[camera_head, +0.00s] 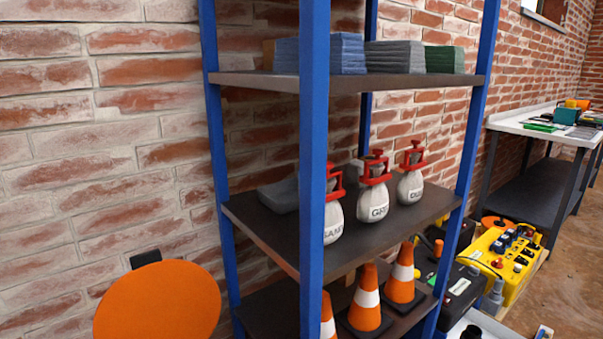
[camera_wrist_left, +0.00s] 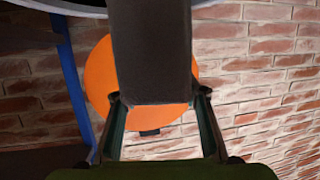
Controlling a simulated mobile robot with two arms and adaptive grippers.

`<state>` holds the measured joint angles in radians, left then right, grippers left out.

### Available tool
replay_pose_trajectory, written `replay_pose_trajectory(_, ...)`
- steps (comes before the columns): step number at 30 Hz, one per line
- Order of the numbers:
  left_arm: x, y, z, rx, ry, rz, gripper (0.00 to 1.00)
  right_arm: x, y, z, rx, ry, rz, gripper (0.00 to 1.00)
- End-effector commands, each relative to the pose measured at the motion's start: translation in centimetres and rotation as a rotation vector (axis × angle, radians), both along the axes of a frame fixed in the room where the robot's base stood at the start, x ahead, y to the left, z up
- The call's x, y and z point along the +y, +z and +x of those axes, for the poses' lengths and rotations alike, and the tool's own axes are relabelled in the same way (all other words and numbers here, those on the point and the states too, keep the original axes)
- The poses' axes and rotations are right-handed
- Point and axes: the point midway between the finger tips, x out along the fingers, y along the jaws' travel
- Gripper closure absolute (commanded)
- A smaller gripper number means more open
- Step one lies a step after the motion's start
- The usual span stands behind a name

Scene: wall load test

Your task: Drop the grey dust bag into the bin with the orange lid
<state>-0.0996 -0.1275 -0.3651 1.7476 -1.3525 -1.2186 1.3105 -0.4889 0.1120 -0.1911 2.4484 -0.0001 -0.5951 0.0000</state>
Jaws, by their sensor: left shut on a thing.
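The round orange lid (camera_head: 157,303) stands raised against the brick wall at the lower left of the head view, with a black hinge piece at its top. The bin's body is outside the head view. The lid also shows in the left wrist view (camera_wrist_left: 97,78), behind what I hold. My left gripper (camera_wrist_left: 158,105) is shut on a dark grey, long, flat-faced thing, which looks like the grey dust bag (camera_wrist_left: 152,50). A pale curved rim with dark beyond it crosses the top of the wrist view; it may be the bin's mouth. My right gripper is not in view.
A blue-post shelf rack (camera_head: 312,150) stands right of the lid. It holds folded stacks, a grey item (camera_head: 280,194), white bags with red clamps (camera_head: 373,195) and orange cones (camera_head: 366,300). A yellow machine (camera_head: 502,262) and a workbench (camera_head: 535,125) are further right.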

Motion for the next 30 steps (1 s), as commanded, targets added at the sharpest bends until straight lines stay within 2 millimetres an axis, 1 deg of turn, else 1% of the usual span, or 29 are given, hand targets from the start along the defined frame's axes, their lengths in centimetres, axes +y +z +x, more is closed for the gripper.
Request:
replay_pose_trajectory(6, 0.0, 0.2, 0.1, -0.003, -0.001, 0.001, 0.95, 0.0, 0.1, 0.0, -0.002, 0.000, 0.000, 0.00)
replay_pose_trajectory(7, 0.0, 0.2, 0.1, -0.003, -0.001, 0.001, 0.55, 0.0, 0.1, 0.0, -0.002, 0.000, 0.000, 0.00)
replay_pose_trajectory(9, 0.0, 0.2, 0.1, -0.004, 0.000, 0.001, 0.41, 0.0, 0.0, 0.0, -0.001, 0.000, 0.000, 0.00)
replay_pose_trajectory(17, 0.0, -0.1, 0.0, 0.002, 0.000, -0.001, 0.41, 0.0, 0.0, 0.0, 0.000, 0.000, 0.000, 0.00)
replay_pose_trajectory(20, 0.0, 0.1, 0.0, 0.001, 0.000, -0.001, 0.41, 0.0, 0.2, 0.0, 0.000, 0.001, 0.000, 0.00)
replay_pose_trajectory(23, 0.0, 1.0, 0.0, -0.001, 0.001, -0.002, 0.41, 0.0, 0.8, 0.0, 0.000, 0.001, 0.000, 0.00)
replay_pose_trajectory(26, 0.0, 2.5, 0.0, -0.001, 0.001, -0.003, 0.41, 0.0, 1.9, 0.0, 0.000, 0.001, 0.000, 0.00)
replay_pose_trajectory(30, 0.0, 5.4, 0.0, -0.003, 0.002, -0.002, 0.41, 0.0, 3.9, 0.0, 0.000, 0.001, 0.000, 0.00)
